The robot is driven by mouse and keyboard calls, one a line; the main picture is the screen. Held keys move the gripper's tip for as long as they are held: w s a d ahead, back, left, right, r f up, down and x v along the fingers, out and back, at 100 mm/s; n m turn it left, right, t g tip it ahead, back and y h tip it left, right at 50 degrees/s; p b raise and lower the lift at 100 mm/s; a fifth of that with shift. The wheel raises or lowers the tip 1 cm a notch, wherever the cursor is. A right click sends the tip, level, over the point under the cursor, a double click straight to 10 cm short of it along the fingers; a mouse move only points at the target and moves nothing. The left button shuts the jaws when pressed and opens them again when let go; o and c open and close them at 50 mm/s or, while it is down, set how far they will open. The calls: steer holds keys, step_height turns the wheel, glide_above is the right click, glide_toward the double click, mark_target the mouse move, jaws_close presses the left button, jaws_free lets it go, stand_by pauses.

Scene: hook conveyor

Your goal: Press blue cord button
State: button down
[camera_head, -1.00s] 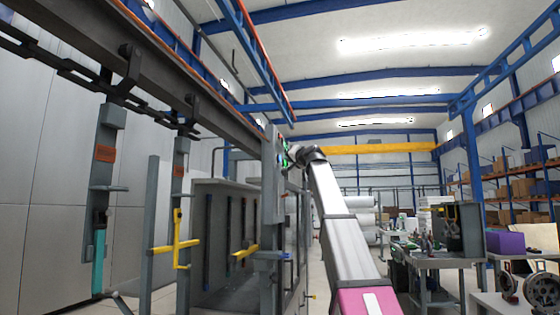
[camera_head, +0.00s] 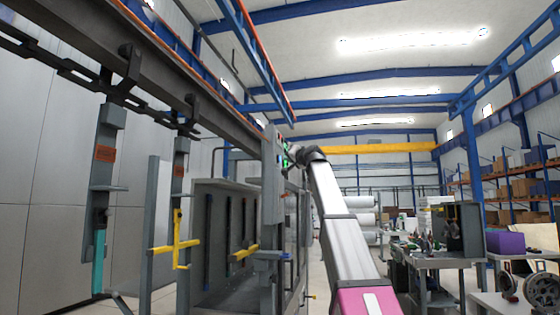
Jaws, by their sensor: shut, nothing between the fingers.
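A grey control box (camera_head: 272,150) stands on a post under the overhead rail, left of my arm's end. Small green-lit buttons (camera_head: 285,148) show on its edge. I cannot make out a blue button there. My gripper (camera_head: 291,157) is small and dark at the far end of my arm, close beside the box's button side. It looks shut and empty. My wrist partly hides it, and I cannot tell whether it touches the box.
An overhead conveyor rail (camera_head: 170,85) carries grey hangers (camera_head: 104,150). A grey workbench (camera_head: 440,262) and shelves (camera_head: 500,190) are at right.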

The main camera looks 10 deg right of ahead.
stand_by(0.4)
steer(key=shift+w+a, duration=0.15)
steer(key=shift+a, duration=0.25)
steer(key=shift+w+a, duration=0.15)
steer(key=shift+a, duration=0.25)
stand_by(1.0)
steer(key=shift+d, duration=0.1)
steer(key=shift+s+d, duration=0.3)
steer(key=shift+d, duration=0.4)
steer(key=shift+d, duration=0.15)
steer(key=shift+s+d, duration=0.25)
steer(key=shift+d, duration=0.5)
steer(key=shift+s+d, duration=0.25)
steer(key=shift+d, duration=0.5)
steer(key=shift+s+d, duration=0.25)
steer(key=shift+d, duration=0.5)
